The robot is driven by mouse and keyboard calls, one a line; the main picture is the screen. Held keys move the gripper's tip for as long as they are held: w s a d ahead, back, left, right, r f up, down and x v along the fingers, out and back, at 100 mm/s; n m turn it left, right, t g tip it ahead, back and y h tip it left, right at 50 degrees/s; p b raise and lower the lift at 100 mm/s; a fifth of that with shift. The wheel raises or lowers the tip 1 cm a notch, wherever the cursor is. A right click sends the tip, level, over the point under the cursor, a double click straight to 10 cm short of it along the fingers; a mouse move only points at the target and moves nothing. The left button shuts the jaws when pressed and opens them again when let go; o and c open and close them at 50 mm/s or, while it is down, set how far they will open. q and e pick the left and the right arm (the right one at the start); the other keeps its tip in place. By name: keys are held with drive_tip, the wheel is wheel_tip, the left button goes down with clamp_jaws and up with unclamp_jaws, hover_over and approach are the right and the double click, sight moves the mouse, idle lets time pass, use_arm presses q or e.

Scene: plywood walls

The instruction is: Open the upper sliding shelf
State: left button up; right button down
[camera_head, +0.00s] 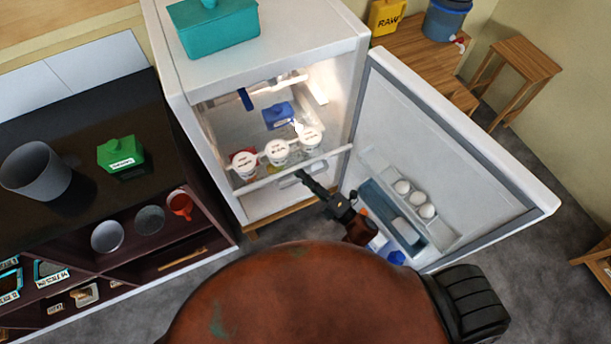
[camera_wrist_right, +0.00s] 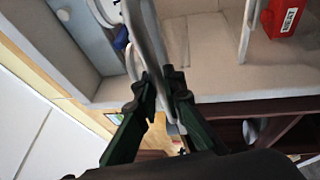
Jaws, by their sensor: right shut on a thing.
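The fridge (camera_head: 180,80) stands open, its door (camera_head: 430,130) swung to the right. Inside, a light shelf with a pale front rail (camera_head: 335,155) carries several white-lidded tubs (camera_head: 277,151). Higher up is another pale bar (camera_head: 292,79) with a dark blue item near it. My right gripper (camera_head: 304,178) is just in front of the tub shelf's front. In the right wrist view, its fingers (camera_wrist_right: 163,82) are shut on a pale rail-like handle (camera_wrist_right: 150,50). Which shelf this handle belongs to is hard to tell. My left gripper is not in view.
The open door, with eggs (camera_head: 414,198) in its rack, stands close to the right of my right arm. A dark counter (camera_head: 70,130) with a green box (camera_head: 121,154) and grey bin (camera_head: 36,170) is on the left. A teal box (camera_head: 215,28) sits on the fridge.

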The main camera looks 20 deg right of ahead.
drive_tip(key=c, duration=2)
unclamp_jaws()
drive_tip(key=shift+d, duration=0.1)
drive_tip(key=v, duration=1.2)
drive_tip(key=shift+s, duration=0.1)
